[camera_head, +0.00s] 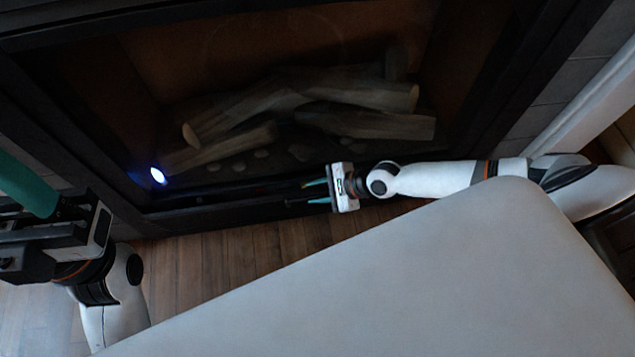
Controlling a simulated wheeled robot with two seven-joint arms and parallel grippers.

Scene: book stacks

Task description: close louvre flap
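A dark fireplace (175,208) fills the top of the head view. A dark lower strip (225,207) runs along its base just above the floor. I cannot make out a separate louvre flap or whether one stands open. My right gripper (307,193) points left at this strip, with its two teal fingers apart and nothing visible between them. I cannot tell whether the fingers touch the strip. My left gripper (28,185) is at the left edge, with one teal finger showing and cut off by the picture edge. Its opening is hidden.
Logs (365,93) lie inside the fireplace. A bright bluish-white spot (158,176) shows at its lower left. Bare wooden floor (215,255) lies in front of the base. Grey wall tiles (567,85) and a white trim (585,105) are at the right.

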